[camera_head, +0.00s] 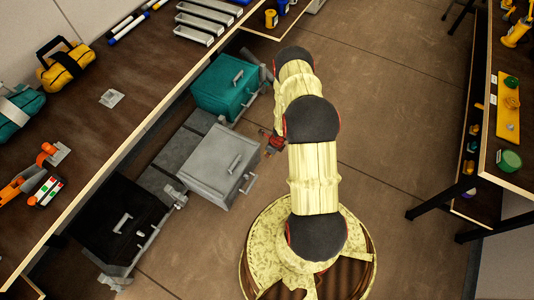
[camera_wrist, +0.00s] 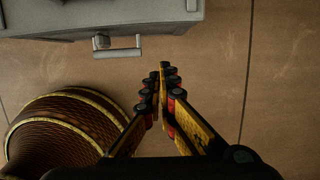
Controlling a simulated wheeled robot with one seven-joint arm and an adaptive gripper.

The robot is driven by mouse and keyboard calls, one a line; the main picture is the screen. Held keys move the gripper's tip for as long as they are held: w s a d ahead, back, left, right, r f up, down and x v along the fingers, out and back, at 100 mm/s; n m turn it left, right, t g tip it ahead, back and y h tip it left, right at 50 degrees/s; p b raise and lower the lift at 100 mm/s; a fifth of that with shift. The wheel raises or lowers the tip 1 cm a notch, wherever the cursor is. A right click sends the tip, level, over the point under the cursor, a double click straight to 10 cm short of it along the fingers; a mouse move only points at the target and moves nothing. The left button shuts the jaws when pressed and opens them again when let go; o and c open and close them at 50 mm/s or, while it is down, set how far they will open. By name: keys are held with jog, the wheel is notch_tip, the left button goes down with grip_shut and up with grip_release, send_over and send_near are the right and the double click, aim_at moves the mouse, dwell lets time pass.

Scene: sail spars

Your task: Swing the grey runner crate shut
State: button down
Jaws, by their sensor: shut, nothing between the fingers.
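The grey runner crate (camera_head: 207,158) sits low beside the long bench, between the teal and black crates. A bar handle (camera_head: 235,163) is on its upper face, and a small fitting sticks out at its right side. In the head view my gripper (camera_head: 273,145) shows only partly, beside the arm, right of the crate.
The teal crate (camera_head: 222,80) is behind the grey one and the black crate (camera_head: 118,225) in front. The bench (camera_head: 120,130) overhangs at left, holding tools and bags. Another table (camera_head: 510,178) stands at right. Open floor (camera_head: 395,110) lies between.

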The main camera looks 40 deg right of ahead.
jog(key=w+a+f+b, duration=0.2)
jog(key=w+f, duration=0.3)
jog(key=f, duration=0.1)
jog(key=shift+w+b, duration=0.15)
jog(key=shift+b, duration=0.25)
